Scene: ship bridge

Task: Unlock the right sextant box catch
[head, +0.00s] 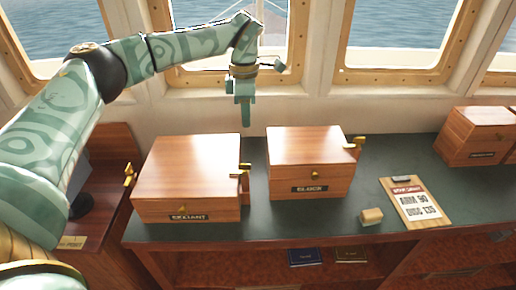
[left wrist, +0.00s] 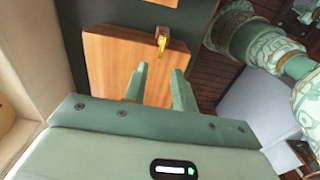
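The sextant box (head: 187,170) is a closed wooden box with a dark name plate, at the left of the dark green desk top. Its right catch (head: 245,167) is a small brass lever on the right side; another brass catch (head: 129,174) shows at its left side. My left gripper (head: 245,112) points down, in the air above and behind the right catch, apart from it. In the left wrist view its two fingers (left wrist: 158,72) are apart with nothing between them. Beyond them are a wooden box top (left wrist: 112,58) and a brass catch (left wrist: 162,41); I cannot tell for sure which box this is.
A second wooden box (head: 310,157) with a brass catch (head: 357,143) stands right of the sextant box, across a narrow gap. A small wooden block (head: 371,216) and a clipboard (head: 415,203) lie farther right. Another box (head: 476,135) stands at the right edge. Windows line the back wall.

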